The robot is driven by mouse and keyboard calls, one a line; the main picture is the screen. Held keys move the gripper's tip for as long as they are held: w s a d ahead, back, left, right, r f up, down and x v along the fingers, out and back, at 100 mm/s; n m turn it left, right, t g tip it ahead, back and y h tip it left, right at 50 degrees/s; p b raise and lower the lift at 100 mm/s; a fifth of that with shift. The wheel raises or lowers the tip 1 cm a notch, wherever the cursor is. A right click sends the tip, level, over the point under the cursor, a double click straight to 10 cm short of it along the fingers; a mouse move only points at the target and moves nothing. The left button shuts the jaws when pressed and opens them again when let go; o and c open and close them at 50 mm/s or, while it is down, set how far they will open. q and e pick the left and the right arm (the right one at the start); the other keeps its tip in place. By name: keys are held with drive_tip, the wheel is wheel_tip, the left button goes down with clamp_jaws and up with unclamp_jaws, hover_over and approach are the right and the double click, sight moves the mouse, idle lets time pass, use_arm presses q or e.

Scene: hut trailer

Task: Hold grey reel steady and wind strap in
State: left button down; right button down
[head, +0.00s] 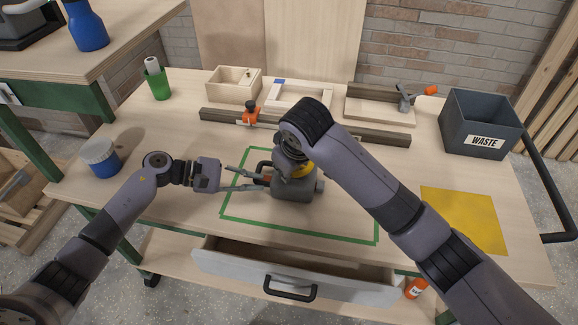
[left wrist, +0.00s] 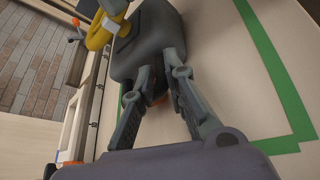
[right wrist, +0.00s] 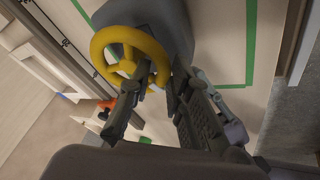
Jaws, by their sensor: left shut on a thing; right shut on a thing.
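The grey reel (head: 292,190) stands on the workbench inside a green tape outline, with a yellow wheel (right wrist: 104,42) on top. My left gripper (head: 264,180) reaches it from the left. The exact contact is partly hidden. I cannot make out the strap.
An open drawer (head: 300,278) juts from the bench front. A grey waste bin (head: 482,120) and a yellow mat (head: 462,218) are at right. Rails and wooden frames line the back.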

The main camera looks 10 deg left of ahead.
drive_tip(key=c, duration=1.6)
unclamp_jaws()
drive_tip(key=v, duration=1.2)
drive_tip(key=shift+f, duration=0.1)
use_arm(q)
drive_tip(key=c, duration=1.5)
unclamp_jaws()
drive_tip(key=shift+c, duration=0.2)
